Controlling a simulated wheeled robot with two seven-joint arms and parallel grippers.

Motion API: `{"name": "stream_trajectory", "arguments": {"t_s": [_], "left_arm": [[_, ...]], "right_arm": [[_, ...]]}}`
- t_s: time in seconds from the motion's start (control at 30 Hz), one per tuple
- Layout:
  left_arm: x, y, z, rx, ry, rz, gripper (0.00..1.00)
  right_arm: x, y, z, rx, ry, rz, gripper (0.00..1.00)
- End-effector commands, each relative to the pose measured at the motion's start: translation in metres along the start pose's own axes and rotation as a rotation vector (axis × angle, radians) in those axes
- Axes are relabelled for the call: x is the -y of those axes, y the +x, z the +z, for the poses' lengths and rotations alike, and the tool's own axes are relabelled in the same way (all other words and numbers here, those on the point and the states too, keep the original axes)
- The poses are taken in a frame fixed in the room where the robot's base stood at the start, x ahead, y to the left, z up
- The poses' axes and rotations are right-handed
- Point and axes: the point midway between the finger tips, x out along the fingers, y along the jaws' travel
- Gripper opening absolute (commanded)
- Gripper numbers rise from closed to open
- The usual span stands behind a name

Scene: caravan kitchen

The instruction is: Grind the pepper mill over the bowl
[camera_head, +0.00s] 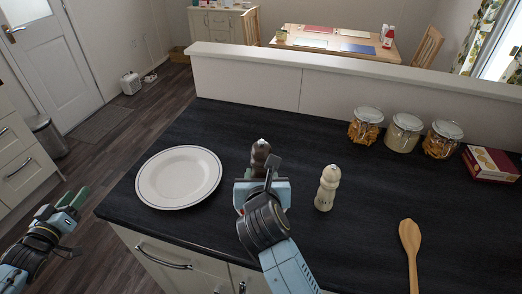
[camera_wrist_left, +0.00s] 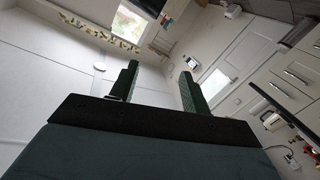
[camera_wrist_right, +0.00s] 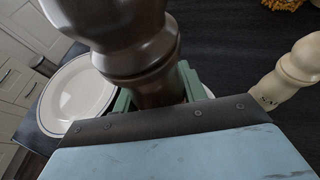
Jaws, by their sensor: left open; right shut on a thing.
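A dark brown pepper mill (camera_head: 260,155) stands upright at the middle of the dark counter. My right gripper (camera_head: 262,178) is shut on it; in the right wrist view the brown mill (camera_wrist_right: 135,50) fills the space between the green fingers (camera_wrist_right: 155,95). The mill's lower part is hidden by my gripper. A white bowl or plate (camera_head: 179,177) with a thin dark rim line lies to the left of the mill; it also shows in the right wrist view (camera_wrist_right: 72,95). My left gripper (camera_head: 75,200) is open and empty, off the counter's left side.
A cream mill (camera_head: 327,188) stands just right of my right gripper. A wooden spoon (camera_head: 411,250) lies further right. Several glass jars (camera_head: 403,132) and a red box (camera_head: 490,163) stand along the back ledge.

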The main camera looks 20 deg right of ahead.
Motion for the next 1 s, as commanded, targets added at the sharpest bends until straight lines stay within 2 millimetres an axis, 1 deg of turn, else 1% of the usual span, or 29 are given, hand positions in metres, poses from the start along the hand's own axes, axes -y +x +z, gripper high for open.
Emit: {"name": "stream_trajectory", "arguments": {"t_s": [0.03,0.07,0.1,0.17,0.2,0.27,0.3,0.37,0.4,0.47,0.5,0.57,0.6,0.7,0.8,0.9,1.0], "left_arm": [[-0.027,0.013,-0.011,-0.011,0.0,0.067,0.47],[-0.041,0.019,-0.016,-0.014,-0.002,0.103,0.47],[-0.061,0.026,-0.021,-0.016,-0.004,0.152,0.47],[-0.092,0.035,-0.028,-0.015,-0.005,0.227,0.47],[-0.114,0.04,-0.033,-0.014,-0.005,0.278,0.47],[-0.146,0.045,-0.039,-0.008,-0.006,0.356,0.47],[-0.167,0.048,-0.042,-0.001,-0.005,0.408,0.47],[-0.2,0.049,-0.047,0.01,-0.004,0.489,0.47],[-0.222,0.048,-0.049,0.022,-0.005,0.543,0.47],[-0.255,0.045,-0.051,0.043,-0.002,0.626,0.47],[-0.276,0.041,-0.052,0.061,-0.001,0.683,0.47],[-0.308,0.032,-0.052,0.092,0.003,0.767,0.47],[-0.327,0.025,-0.051,0.115,0.006,0.821,0.47],[-0.369,0.005,-0.045,0.184,0.011,0.944,0.47],[-0.398,-0.017,-0.038,0.252,0.018,1.039,0.47],[-0.414,-0.032,-0.031,0.305,0.022,1.098,0.47],[-0.423,-0.042,-0.027,0.336,0.023,1.131,0.47]], "right_arm": [[0.0,0.0,0.001,0.002,0.0,0.0,0.2],[0.0,0.0,0.001,0.002,0.0,0.0,0.2],[0.0,0.0,0.001,0.002,0.0,0.0,0.2],[0.0,0.0,0.001,0.002,0.0,0.0,0.2],[0.0,0.0,0.001,0.002,0.0,0.0,0.2],[0.0,0.0,0.001,0.002,0.0,0.0,0.2],[0.0,0.0,0.001,0.002,0.0,0.0,0.2],[0.0,0.0,0.001,0.002,0.0,0.0,0.2],[0.0,0.0,0.001,0.002,0.0,0.0,0.2],[0.0,0.0,0.001,0.002,0.0,0.0,0.2],[0.0,0.0,0.001,0.002,0.0,0.0,0.2],[0.0,0.0,0.001,0.002,0.0,0.0,0.2],[0.0,0.0,0.001,0.002,0.0,0.0,0.2],[0.0,0.0,0.001,0.002,0.0,0.0,0.2],[0.0,0.0,0.001,0.002,0.0,0.0,0.2],[0.0,0.0,0.001,0.002,0.0,0.0,0.2],[0.0,0.0,0.001,0.002,0.0,0.0,0.2]]}}
